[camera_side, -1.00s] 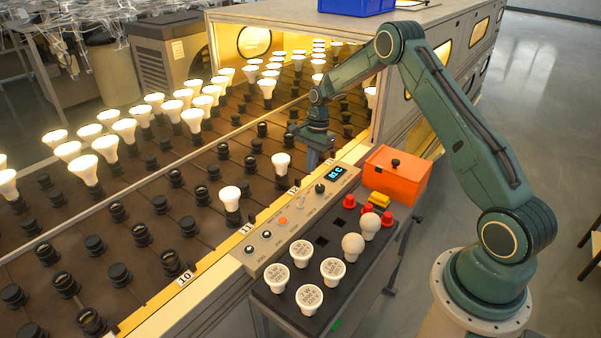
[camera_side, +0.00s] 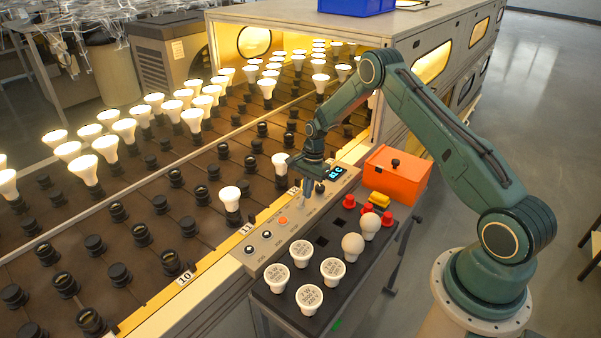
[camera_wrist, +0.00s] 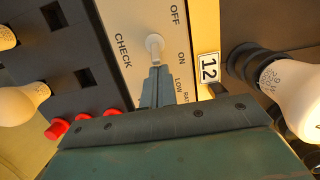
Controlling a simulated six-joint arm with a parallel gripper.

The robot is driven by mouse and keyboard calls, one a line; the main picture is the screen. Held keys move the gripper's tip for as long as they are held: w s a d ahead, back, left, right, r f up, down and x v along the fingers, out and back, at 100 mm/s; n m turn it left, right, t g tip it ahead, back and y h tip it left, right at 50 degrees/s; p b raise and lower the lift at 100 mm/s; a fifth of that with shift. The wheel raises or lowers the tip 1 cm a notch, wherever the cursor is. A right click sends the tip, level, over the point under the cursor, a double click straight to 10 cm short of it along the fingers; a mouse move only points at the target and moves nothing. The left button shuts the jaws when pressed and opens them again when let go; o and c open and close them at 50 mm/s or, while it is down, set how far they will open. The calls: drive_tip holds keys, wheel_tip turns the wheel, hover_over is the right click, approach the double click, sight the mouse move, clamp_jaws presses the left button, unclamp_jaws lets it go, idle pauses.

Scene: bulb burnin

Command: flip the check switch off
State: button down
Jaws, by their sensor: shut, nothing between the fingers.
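The check switch (camera_wrist: 155,45) is a pale toggle lever on the beige control panel (camera_wrist: 105,20). In the wrist view it stands between the printed words OFF, towards the top, and ON, lower right; which way it leans is hard to tell. My gripper (camera_wrist: 157,78) is shut and empty, its fingertips right at the lever on the ON side. I cannot tell whether they touch it. In the side view my gripper (camera_side: 306,188) is low over the panel, and the switch (camera_side: 302,202) shows just below the fingertips.
The panel also bears a lit display (camera_side: 335,172), an orange button (camera_side: 283,220) and black buttons. Bulbs stand in a black tray (camera_side: 300,254) in front. An orange box (camera_side: 397,178) is to the right.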

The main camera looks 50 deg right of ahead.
sight(303, 197)
drive_tip(key=shift+a+r+h, duration=0.15)
drive_tip(key=shift+a+h, duration=0.3)
drive_tip(key=shift+h, duration=0.45)
idle(0.8)
drive_tip(key=shift+a+r+h, duration=0.15)
drive_tip(key=shift+a+h, duration=0.25)
drive_tip(key=shift+h, duration=0.45)
drive_tip(key=shift+a+r+h, duration=0.15)
drive_tip(key=shift+a+h, duration=0.25)
drive_tip(key=shift+h, duration=0.45)
drive_tip(key=a+h, duration=0.1)
drive_tip(key=h, duration=0.1)
drive_tip(key=a+h, duration=0.1)
drive_tip(key=h, duration=0.1)
drive_tip(key=shift+r, duration=0.35)
drive_tip(key=shift+r, duration=0.5)
drive_tip(key=shift+r, duration=0.1)
